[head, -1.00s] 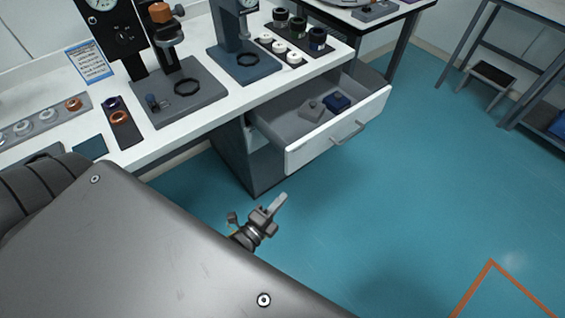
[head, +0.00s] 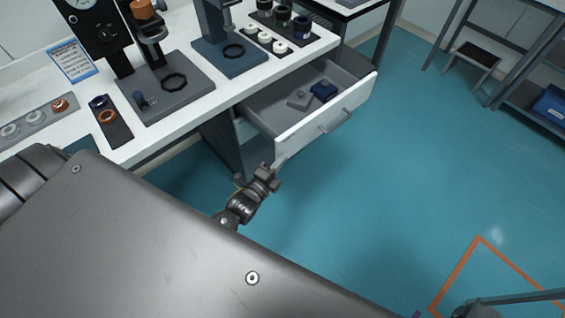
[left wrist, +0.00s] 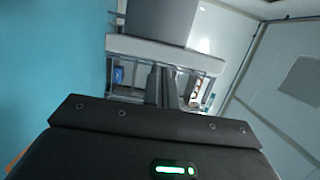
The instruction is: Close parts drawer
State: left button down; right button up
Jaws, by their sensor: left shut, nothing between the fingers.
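The parts drawer (head: 325,125) stands pulled out under the white workbench, with a white front and a bar handle (head: 337,122). A grey part (head: 298,100) and a dark blue part (head: 323,91) lie in it. My left gripper (head: 272,176) is shut and empty, just below the near left end of the drawer front. In the picture its tip meets that corner; I cannot tell whether they touch. The left wrist view shows its fingers together (left wrist: 161,86), pointing at a pale ledge and a metal rack.
The workbench (head: 215,100) holds dial stands (head: 165,85) and trays of small parts. The teal floor to the right of the drawer is clear. Another table stands at upper right.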

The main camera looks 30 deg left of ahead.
aim_at(239, 105)
jog(key=shift+d, duration=0.15)
